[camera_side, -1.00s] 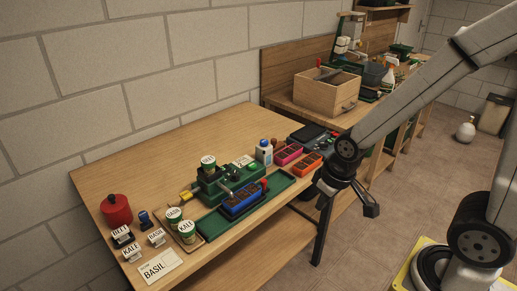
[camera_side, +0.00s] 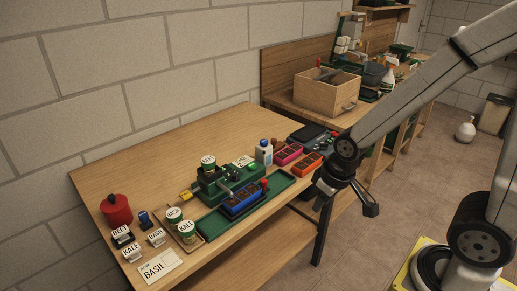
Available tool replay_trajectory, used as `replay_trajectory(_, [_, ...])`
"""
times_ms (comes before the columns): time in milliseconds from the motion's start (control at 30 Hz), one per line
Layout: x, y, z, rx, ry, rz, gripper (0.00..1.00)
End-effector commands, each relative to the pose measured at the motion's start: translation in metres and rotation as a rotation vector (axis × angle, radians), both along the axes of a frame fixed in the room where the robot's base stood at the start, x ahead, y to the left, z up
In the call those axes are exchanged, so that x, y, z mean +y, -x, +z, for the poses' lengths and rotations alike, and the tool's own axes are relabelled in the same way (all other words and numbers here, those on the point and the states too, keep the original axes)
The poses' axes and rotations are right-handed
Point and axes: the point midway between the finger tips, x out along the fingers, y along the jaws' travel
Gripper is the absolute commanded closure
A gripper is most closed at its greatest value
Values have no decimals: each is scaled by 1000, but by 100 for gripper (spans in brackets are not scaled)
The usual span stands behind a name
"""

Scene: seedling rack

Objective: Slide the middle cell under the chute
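A blue seedling tray with several cells (camera_side: 241,202) sits on the long green base (camera_side: 212,226) on the table. A green machine block (camera_side: 212,184) stands behind it, with a grey chute (camera_side: 226,190) pointing down toward the blue tray. Which cell is under the chute is too small to tell. A cup labelled KALE (camera_side: 208,162) sits on top of the machine. My gripper (camera_side: 372,211) hangs to the right of the tray, beyond the table's front edge and apart from everything. Its fingers are dark and small, and their opening is unclear.
Cups (camera_side: 187,228) stand on a small tray at front left, near label stands (camera_side: 131,252), a BASIL card (camera_side: 157,268) and a red pot (camera_side: 117,209). Orange (camera_side: 306,164) and pink (camera_side: 289,153) trays and a white bottle (camera_side: 264,151) stand to the right. The table's back left is clear.

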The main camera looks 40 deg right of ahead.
Motion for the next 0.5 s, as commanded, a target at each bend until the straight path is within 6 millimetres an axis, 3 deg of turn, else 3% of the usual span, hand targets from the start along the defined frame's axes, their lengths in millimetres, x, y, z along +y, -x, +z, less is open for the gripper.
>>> replay_trajectory(267, [-4, -26, 2, 18, -8, -38, 53])
replay_trajectory(500, [-14, -80, 2, 58, -26, -126, 53])
